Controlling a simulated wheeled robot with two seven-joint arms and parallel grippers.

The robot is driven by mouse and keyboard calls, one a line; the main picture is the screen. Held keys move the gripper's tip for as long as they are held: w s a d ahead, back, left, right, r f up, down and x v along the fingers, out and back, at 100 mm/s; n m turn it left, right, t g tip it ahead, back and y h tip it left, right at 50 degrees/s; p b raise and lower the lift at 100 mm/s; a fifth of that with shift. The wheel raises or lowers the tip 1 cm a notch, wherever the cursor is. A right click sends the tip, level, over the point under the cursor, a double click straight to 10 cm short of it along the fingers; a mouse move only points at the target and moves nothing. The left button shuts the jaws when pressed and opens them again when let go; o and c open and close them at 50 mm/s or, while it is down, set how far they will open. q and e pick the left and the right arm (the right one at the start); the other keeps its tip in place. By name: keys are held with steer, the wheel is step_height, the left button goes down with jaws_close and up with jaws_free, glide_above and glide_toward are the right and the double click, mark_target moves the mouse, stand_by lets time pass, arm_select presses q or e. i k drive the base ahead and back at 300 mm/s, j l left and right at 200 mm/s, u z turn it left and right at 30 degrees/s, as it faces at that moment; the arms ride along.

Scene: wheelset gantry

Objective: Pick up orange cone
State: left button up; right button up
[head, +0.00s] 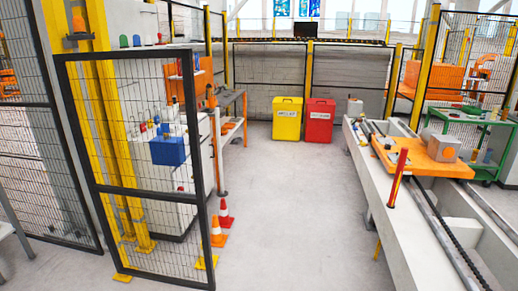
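The orange cone (217,236) with a white band stands upright on the grey floor. It is just right of the black frame edge of the mesh gate, left of the picture's middle and low. A red cone (225,213) with a white band stands upright just behind it and slightly to the right. Neither of my grippers shows in the head view.
The black mesh gate (104,189) stands left of the cones, with a workbench (230,135) behind. A yellow bin (287,119) and red bin (318,121) stand at the back. A long grey track bed (400,203) runs along the right. The middle floor is clear.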

mark_target(218, 240)
steer(key=i, duration=2.8)
steer(key=i+u, duration=0.15)
steer(key=i, duration=0.55)
steer(key=i+l, duration=0.2)
steer(key=i, duration=0.45)
steer(key=i+u, duration=0.35)
steer(key=k, duration=0.1)
